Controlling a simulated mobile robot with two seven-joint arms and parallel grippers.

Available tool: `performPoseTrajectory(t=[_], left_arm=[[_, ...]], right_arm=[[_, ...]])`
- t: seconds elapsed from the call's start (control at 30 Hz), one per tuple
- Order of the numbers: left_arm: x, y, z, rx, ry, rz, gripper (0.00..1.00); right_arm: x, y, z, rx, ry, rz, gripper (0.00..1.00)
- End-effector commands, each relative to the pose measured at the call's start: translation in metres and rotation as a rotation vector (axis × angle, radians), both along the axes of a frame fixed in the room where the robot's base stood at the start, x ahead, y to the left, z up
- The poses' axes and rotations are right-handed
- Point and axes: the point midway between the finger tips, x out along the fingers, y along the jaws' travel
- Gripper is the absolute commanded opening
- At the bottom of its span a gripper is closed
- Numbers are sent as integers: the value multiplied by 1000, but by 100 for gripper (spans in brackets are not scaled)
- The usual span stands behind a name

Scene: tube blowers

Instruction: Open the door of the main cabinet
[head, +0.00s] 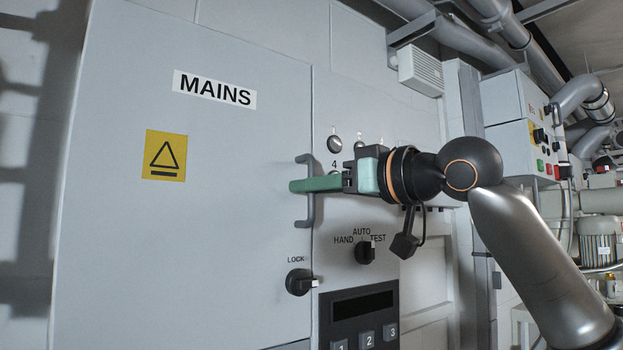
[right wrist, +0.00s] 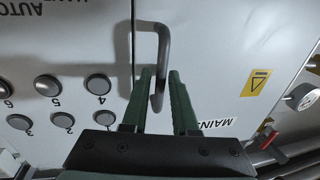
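The main cabinet's grey door (head: 200,240) carries a MAINS label and a yellow warning sign, and looks shut, flush with the panel to its right. Its grey bar handle (head: 305,216) stands upright near the door's right edge; it also shows in the right wrist view (right wrist: 163,45). My right gripper (head: 292,185) reaches in from the right at the handle's middle. In the right wrist view its two green fingers (right wrist: 160,72) are apart, with the handle bar between them and a gap visible. My left gripper is out of view.
A black LOCK knob (head: 299,282) sits below the handle. Right of the door seam are a HAND/AUTO/TEST selector (head: 365,252), round buttons (head: 334,144) and a keypad (head: 360,318). A smaller control box (head: 520,110) and pipes stand farther right.

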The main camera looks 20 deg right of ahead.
Motion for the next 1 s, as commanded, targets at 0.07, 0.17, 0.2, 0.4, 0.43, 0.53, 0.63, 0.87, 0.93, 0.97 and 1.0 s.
performPoseTrajectory(t=[0.07,0.17,0.2,0.4,0.43,0.53,0.63,0.87,0.93,0.97,1.0], left_arm=[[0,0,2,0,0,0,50],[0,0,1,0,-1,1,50],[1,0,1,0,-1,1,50],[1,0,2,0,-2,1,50],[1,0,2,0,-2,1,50],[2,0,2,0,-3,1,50],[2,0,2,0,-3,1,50],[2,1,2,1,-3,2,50],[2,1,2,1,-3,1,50],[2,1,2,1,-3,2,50],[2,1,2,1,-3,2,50]], right_arm=[[3,2,0,0,0,1,27],[4,3,0,1,-1,1,27],[4,3,0,1,-1,1,27],[4,3,0,1,-1,1,19],[4,2,0,1,-1,1,16],[4,2,0,0,0,0,5],[4,2,0,0,0,0,0],[4,2,0,0,0,0,0],[4,2,0,0,0,0,0],[3,2,0,0,0,0,0],[3,2,0,0,0,0,0]])
